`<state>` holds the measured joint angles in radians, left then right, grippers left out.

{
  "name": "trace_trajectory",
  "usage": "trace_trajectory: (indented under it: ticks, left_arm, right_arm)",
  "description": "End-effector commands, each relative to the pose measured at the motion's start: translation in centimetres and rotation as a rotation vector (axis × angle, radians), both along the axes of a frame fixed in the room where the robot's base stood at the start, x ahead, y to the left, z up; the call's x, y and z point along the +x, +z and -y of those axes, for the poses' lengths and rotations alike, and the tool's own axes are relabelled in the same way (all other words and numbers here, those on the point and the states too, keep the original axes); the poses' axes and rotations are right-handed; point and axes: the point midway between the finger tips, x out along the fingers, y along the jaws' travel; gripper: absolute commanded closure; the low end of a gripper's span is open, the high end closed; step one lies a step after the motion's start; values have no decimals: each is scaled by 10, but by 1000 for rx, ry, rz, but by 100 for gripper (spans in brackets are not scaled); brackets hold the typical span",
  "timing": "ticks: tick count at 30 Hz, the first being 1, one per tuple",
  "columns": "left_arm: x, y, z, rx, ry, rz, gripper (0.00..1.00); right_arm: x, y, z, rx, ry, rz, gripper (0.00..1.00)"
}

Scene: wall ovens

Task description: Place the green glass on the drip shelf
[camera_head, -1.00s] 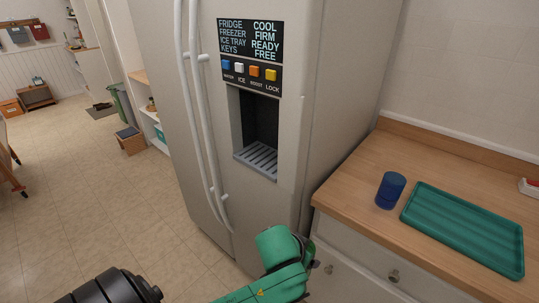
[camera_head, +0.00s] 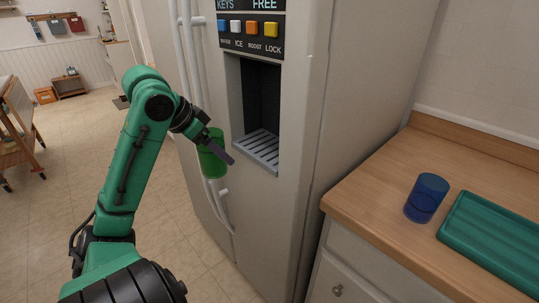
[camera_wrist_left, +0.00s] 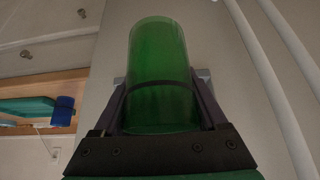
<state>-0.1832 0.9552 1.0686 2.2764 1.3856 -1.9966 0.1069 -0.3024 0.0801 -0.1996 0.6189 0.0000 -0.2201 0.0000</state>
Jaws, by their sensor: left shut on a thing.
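The green glass (camera_head: 211,160) is held by my left gripper (camera_head: 225,152) in front of the fridge, just left of the dispenser opening in the head view. In the left wrist view the green glass (camera_wrist_left: 158,80) fills the space between the two fingers of my left gripper (camera_wrist_left: 160,95), which are shut on it. The drip shelf (camera_head: 259,150) is a grey slatted ledge at the bottom of the dispenser recess, and it is bare. The glass is outside the recess and apart from the shelf. My right gripper is not in view.
A blue glass (camera_head: 427,198) and a teal tray (camera_head: 492,240) are on the wooden counter (camera_head: 365,215) at the right. The fridge's long handles (camera_head: 190,75) run close behind my left gripper. Colored buttons (camera_head: 236,28) sit above the recess.

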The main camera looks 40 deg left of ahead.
Motion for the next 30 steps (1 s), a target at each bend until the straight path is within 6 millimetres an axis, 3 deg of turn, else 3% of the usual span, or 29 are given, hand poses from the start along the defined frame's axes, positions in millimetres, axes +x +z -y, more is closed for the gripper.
trace_trajectory:
  ticks: [4, 10, 18, 30]
  left_arm:
    - [12, 7, 1, -7, -16, 3, 90]
    - [57, 9, 5, -7, -14, 4, 90]
    - [120, 12, 9, -3, -10, -2, 90]
    - [179, 9, 14, -5, -11, 0, 90]
  right_arm:
    - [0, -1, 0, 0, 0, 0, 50]
    - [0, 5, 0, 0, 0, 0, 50]
    - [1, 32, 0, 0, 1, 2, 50]
    - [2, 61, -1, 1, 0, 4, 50]
